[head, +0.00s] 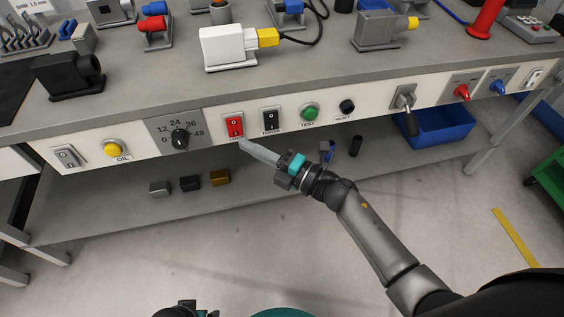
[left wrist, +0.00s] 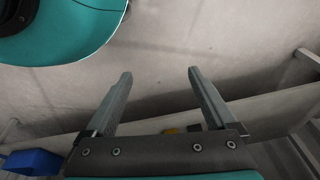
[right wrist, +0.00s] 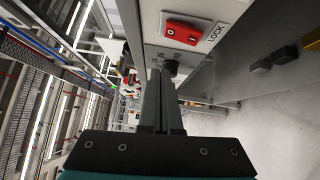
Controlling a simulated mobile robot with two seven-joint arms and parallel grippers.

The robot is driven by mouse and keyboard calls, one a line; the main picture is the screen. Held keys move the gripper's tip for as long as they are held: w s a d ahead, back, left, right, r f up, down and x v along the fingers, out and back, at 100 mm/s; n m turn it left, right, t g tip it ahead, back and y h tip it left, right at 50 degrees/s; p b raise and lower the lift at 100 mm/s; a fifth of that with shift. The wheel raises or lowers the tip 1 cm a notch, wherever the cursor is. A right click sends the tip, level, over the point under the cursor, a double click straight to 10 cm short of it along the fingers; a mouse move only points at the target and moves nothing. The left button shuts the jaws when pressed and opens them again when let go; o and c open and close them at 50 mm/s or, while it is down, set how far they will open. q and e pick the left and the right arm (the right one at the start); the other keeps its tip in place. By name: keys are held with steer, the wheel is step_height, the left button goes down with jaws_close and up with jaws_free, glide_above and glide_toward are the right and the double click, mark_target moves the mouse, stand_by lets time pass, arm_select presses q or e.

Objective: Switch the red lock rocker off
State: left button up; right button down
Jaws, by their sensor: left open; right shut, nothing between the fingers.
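The red lock rocker (head: 234,126) sits on the white front panel of the bench, between the numbered dial and a black rocker. In the right wrist view the red rocker (right wrist: 183,32) shows large, with "O" and "I" marks and the word LOCK beside it. My right gripper (head: 243,146) is shut and empty, its fingertips just below and to the right of the red rocker in the head view. Whether the tips touch the panel I cannot tell. My left gripper (left wrist: 158,75) is open and empty over the floor, away from the panel.
A lower shelf (head: 130,212) with small blocks lies below. The floor in front is clear.

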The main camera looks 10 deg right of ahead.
arm_select(q)
steer(key=shift+s+a+f+p, duration=0.15)
steer(key=shift+a+f+p, duration=0.1)
steer(key=shift+f, duration=0.3)
steer(key=shift+s+a+f+p, duration=0.2)
steer(key=shift+a+f+p, duration=0.1)
steer(key=shift+f, duration=0.3)
steer(key=shift+s+a+f+p, duration=0.15)
steer(key=shift+a+f+p, duration=0.1)
steer(key=shift+f, duration=0.3)
arm_select(e)
steer(key=v, duration=0.7)
steer(key=shift+d+r, duration=0.55)
steer(key=shift+r, duration=0.05)
